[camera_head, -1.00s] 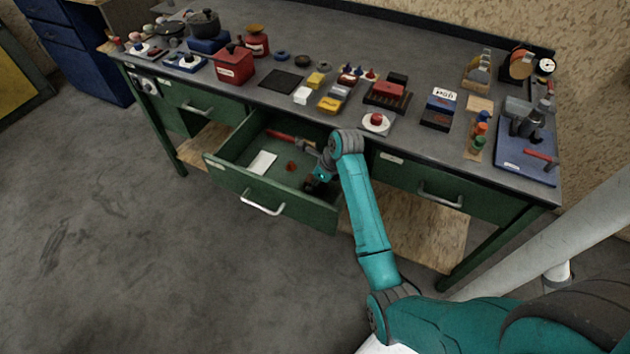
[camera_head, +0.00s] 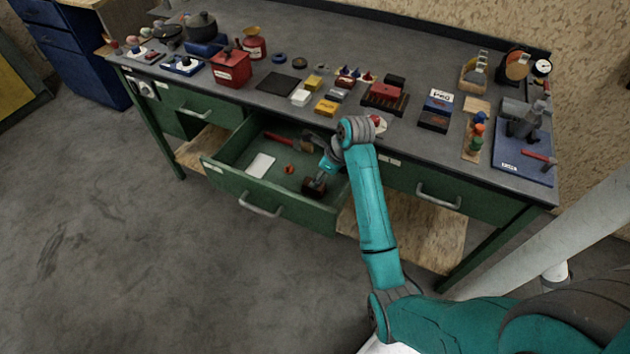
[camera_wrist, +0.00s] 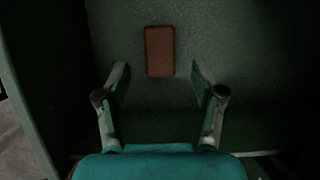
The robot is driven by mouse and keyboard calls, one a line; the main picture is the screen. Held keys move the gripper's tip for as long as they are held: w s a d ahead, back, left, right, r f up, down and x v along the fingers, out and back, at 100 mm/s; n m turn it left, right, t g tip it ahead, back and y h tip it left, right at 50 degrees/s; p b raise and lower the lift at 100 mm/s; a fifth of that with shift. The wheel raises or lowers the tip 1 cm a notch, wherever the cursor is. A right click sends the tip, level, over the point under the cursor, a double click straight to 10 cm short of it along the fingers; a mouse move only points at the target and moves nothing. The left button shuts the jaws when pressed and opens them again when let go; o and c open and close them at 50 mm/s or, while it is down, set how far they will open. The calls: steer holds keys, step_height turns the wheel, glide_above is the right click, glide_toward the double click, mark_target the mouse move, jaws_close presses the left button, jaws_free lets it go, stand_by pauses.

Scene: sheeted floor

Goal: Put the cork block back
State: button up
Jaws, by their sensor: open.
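The cork block (camera_wrist: 160,52) shows as a brown rectangular block lying on the green drawer floor (camera_wrist: 110,35) in the wrist view. In the head view, a dark brown shape (camera_head: 309,187) at the right front of the open drawer looks like the same block, partly hidden by my gripper. My gripper (camera_wrist: 160,80) is open and empty. Its two fingers are apart, and the block lies just beyond the fingertips, roughly centred between them. In the head view, my gripper (camera_head: 318,178) is down inside the drawer; its fingers are hard to make out.
The open drawer (camera_head: 270,197) also holds a white card (camera_head: 260,165), a small orange-red piece (camera_head: 288,169) and a red-handled hammer (camera_head: 280,137). The bench top (camera_head: 330,60) above is crowded. A shut drawer (camera_head: 435,190) is to the right.

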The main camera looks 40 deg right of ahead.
steer(key=v, duration=0.5)
steer(key=shift+s+r, duration=0.1)
steer(key=shift+r, duration=0.25)
